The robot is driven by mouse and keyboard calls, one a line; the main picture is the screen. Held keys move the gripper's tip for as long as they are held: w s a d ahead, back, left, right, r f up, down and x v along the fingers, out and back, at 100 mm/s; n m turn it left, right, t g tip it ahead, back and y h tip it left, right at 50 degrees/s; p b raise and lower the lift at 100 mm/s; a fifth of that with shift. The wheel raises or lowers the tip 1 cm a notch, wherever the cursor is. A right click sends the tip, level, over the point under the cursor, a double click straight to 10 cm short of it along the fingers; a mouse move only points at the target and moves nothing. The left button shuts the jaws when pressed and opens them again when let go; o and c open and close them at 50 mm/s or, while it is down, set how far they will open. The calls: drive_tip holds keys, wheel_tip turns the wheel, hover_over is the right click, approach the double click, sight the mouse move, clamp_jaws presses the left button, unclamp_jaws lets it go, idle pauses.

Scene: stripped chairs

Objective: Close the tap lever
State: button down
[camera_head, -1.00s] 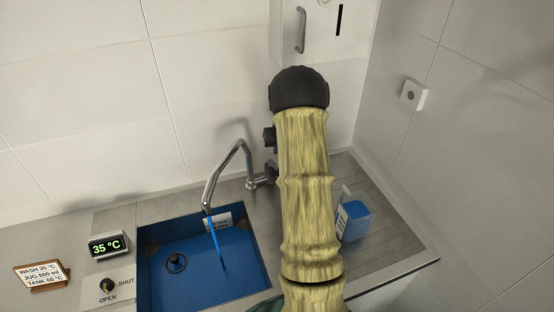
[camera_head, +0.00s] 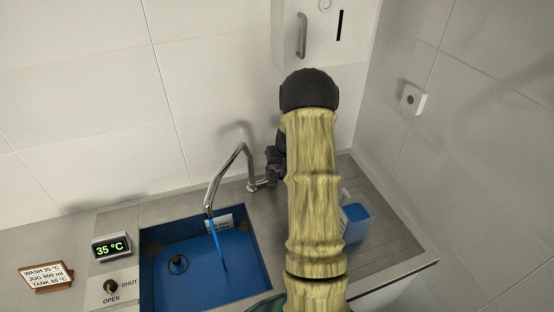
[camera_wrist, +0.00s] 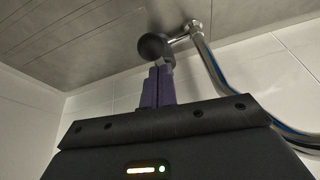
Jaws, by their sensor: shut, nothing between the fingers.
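The chrome tap (camera_head: 233,160) stands behind the blue sink, and a blue stream runs from its spout into the basin. In the wrist view, a dark round knob (camera_wrist: 153,46), which looks like the lever's end, joins the chrome tap body (camera_wrist: 182,31). My gripper (camera_wrist: 158,70) has its purple fingers together and empty. Their tips are right by the knob; I cannot tell whether they touch it. In the head view my arm hides the fingers and the lever.
The blue sink (camera_head: 190,284) has a drain plug (camera_head: 178,264). A jug with blue liquid (camera_head: 355,218) stands on the draining board (camera_head: 385,235), right of my arm. A display (camera_head: 111,248), a shut/open dial (camera_head: 111,286) and a sign (camera_head: 46,276) are at left. Walls close off back and right.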

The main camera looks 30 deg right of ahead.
drive_tip(key=shift+s+f+b, duration=0.1)
drive_tip(key=shift+f+b, duration=0.5)
drive_tip(key=shift+b, duration=0.35)
drive_tip(key=s+f+t+b, duration=0.1)
drive_tip(key=b, duration=0.3)
drive_tip(key=shift+b, duration=0.35)
drive_tip(key=f+b, duration=0.1)
drive_tip(key=b, duration=0.1)
drive_tip(key=s+f+b, duration=0.1)
drive_tip(key=b, duration=0.1)
drive_tip(key=shift+s+a, duration=0.1)
drive_tip(key=shift+a, duration=0.05)
drive_tip(key=shift+w+r+p, duration=0.2)
drive_tip(key=shift+r+p, duration=0.2)
drive_tip(key=shift+r, duration=0.2)
drive_tip(key=r+p, duration=0.1)
drive_tip(key=w+d+r+p, duration=0.1)
drive_tip(key=shift+w+r, duration=0.25)
drive_tip(key=shift+r, duration=0.2)
drive_tip(key=shift+s+r+b, duration=0.25)
drive_tip(key=shift+s+b, duration=0.05)
drive_tip(key=shift+b, duration=0.2)
drive_tip(key=s+a+r+b, duration=0.1)
drive_tip(key=s+r+b, duration=0.1)
drive_tip(key=s+r, duration=0.3)
drive_tip(key=shift+v, duration=0.8)
drive_tip(key=shift+s+a, duration=0.1)
drive_tip(key=shift+s, duration=0.1)
